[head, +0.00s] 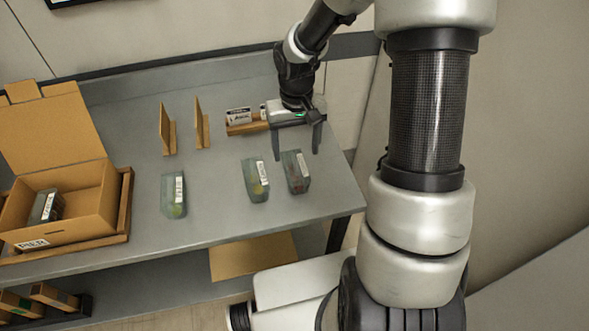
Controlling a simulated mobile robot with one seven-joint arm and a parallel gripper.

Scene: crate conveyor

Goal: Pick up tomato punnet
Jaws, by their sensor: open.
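Three clear, dark-tinted punnets with white labels stand in a loose row on the grey table. The rightmost punnet (297,180) has dull reddish contents and looks like the tomato punnet. The middle punnet (256,188) and the left punnet (173,203) show yellow-green contents. My gripper (297,155) points down with its two fingers spread, over or just behind the rightmost punnet. Nothing is between the fingers that I can make out as held. How far the fingertips are above the punnet is hard to tell.
An open cardboard box (88,222) with a dark labelled pack (43,206) inside stands on a wooden tray (121,225) at the left. Two upright brown dividers (166,130) and a wooden holder with white labelled boxes (238,117) stand behind the punnets. The table's front is clear.

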